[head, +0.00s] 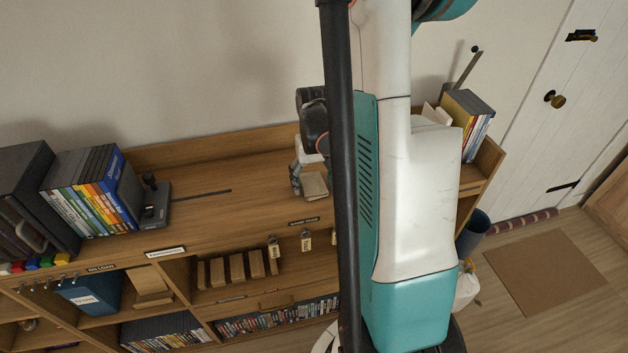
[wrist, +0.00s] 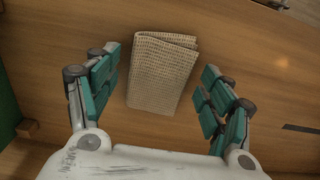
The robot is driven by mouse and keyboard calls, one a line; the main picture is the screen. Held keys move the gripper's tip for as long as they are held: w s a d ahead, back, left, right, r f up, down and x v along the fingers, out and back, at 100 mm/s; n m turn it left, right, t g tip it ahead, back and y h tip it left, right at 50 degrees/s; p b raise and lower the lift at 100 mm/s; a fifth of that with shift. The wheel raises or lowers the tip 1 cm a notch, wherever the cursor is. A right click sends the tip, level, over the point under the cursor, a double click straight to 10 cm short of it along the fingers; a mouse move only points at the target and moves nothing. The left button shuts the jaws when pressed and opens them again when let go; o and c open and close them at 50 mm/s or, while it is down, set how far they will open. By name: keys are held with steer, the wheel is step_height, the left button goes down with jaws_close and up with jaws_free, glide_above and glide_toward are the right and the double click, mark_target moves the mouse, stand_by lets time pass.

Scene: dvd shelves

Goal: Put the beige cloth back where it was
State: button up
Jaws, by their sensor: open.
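The beige cloth (wrist: 162,72) is a folded, woven rectangle lying on the wooden shelf top, in the middle of the wrist view. In the head view the cloth (head: 314,186) lies near the front edge of the shelf top, just left of my dark column. My gripper (wrist: 158,88) is open, with one teal-padded finger on each side of the cloth and a gap on both sides. I cannot tell how high the fingertips are above the wood.
Books (head: 95,190) and a dark stand (head: 154,203) occupy the left of the shelf top. More books (head: 470,122) stand at the right end. Small tags (head: 274,248) hang along the front edge.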

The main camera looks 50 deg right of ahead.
mark_target(314, 184)
steer(key=shift+r, duration=0.1)
step_height(314, 184, up, 12)
steer(key=p, duration=0.3)
stand_by(0.7)
